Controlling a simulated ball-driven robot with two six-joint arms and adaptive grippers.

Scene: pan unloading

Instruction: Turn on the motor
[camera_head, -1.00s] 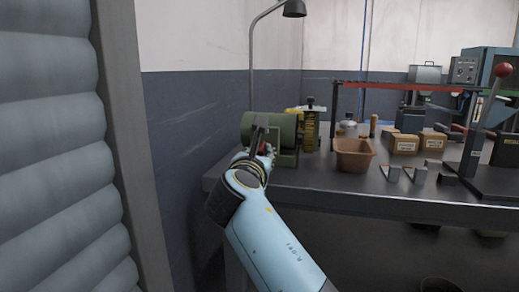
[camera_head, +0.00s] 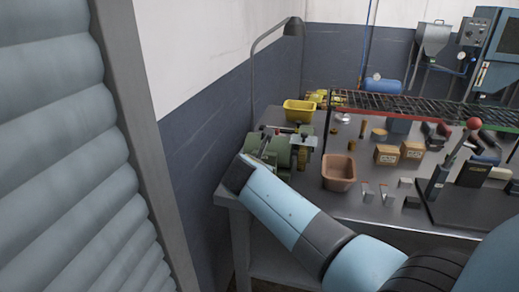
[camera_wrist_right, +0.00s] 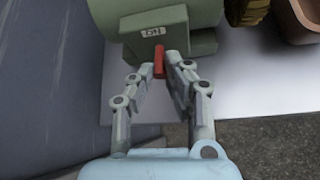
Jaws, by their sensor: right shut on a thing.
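The green motor (camera_head: 275,150) sits at the left end of the workbench in the head view. It also fills the top of the right wrist view (camera_wrist_right: 140,18), with a small label on its base box (camera_wrist_right: 153,31). A red switch lever (camera_wrist_right: 159,60) sticks out from the front of that box. My right gripper (camera_wrist_right: 160,72) is shut on the red lever, one finger on each side of it. In the head view my right arm reaches the motor from the lower right, and the fingers are hard to make out. My left gripper is not in view.
On the workbench (camera_head: 330,203) a brown bin (camera_head: 339,173) stands right of the motor and a yellow bin (camera_head: 299,111) behind it. Small boxes (camera_head: 389,154) and a red-knobbed lever (camera_head: 473,124) stand further right. A grey shutter (camera_head: 50,130) is at left.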

